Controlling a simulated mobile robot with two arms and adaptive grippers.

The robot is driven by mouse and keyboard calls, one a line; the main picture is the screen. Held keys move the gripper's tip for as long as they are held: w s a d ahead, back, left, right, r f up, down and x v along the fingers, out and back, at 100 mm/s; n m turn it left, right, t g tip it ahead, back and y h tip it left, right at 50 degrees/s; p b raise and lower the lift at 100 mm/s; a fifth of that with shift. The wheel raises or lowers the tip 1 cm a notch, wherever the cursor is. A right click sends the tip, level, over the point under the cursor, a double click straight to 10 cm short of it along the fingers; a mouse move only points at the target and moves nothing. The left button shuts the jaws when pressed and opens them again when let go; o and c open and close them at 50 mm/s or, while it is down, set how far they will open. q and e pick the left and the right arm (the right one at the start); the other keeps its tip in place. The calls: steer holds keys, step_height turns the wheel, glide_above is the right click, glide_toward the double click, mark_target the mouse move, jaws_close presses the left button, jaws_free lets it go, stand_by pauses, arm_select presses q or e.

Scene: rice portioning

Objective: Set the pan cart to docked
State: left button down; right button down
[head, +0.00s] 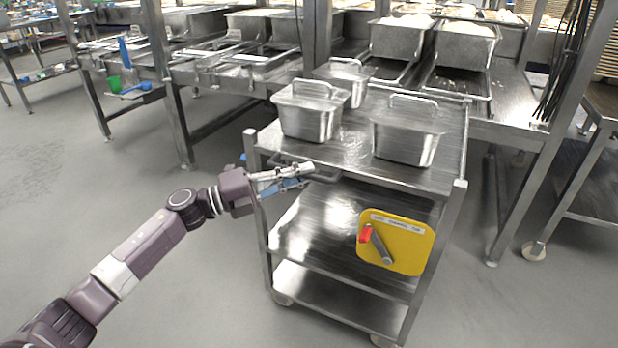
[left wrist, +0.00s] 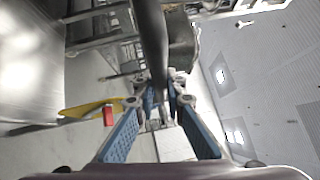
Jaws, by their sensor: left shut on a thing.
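The steel pan cart (head: 340,240) stands at the centre right of the head view, with its far side close to the steel work table. A dark bar handle (head: 322,178) sticks out from its near top edge; the same bar shows in the left wrist view (left wrist: 150,35), running between the fingers. My left gripper (head: 301,176) is shut on this handle, and its blue finger pads show in the left wrist view (left wrist: 158,118). A yellow panel (head: 405,246) with a red-tipped lever (head: 376,243) hangs on the cart's near side. My right gripper is not in view.
Several lidded steel pans, one at the front left (head: 310,115) and one at the right (head: 405,140), stand on the cart top. The work table (head: 225,80) with deep pans runs behind. A shelf unit (head: 590,185) stands at right. Grey floor is free at left.

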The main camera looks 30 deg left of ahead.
arm_select(q)
steer(key=shift+w+a, duration=0.1)
steer(key=shift+a, duration=0.15)
steer(key=c, duration=2.5)
jaws_free()
steer(key=o, duration=0.5)
steer(key=shift+a, duration=0.15)
steer(key=shift+s+f, duration=0.1)
steer(key=shift+s, duration=0.1)
steer(key=v, duration=1.1)
steer(key=shift+s+a, duration=0.25)
steer(key=shift+s, duration=0.05)
